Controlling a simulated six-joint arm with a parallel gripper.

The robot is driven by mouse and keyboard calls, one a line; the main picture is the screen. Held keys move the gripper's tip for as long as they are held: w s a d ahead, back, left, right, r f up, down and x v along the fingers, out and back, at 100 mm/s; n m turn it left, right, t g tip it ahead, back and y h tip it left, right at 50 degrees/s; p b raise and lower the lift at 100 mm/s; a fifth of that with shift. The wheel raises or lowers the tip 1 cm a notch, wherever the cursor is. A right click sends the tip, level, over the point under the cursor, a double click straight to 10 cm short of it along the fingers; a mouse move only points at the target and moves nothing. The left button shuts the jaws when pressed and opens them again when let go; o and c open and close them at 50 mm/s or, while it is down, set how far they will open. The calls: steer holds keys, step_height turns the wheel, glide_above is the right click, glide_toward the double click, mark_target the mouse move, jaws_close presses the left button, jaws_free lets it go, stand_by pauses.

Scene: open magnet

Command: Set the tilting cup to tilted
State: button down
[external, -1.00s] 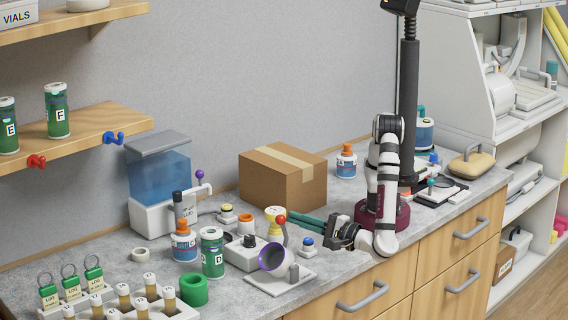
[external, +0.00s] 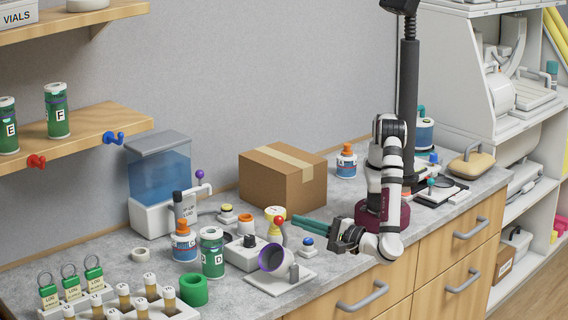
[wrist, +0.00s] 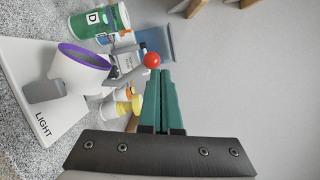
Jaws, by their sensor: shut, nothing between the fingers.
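The tilting cup (external: 284,262) is white-grey with a purple rim and sits on a flat white base (external: 262,284). Its mouth leans over to the left in the external view. An arm with a red ball (external: 279,221) at its end rises behind the cup.
Left of the cup stand a grey box with a black knob (external: 249,241), a green jar marked D (external: 212,252) and an orange-capped jar (external: 184,243). A blue button (external: 307,243) sits below my fingers. A cardboard box (external: 283,180) stands behind.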

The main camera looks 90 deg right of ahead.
steer(key=v, duration=0.5)
steer(key=shift+s, duration=0.3)
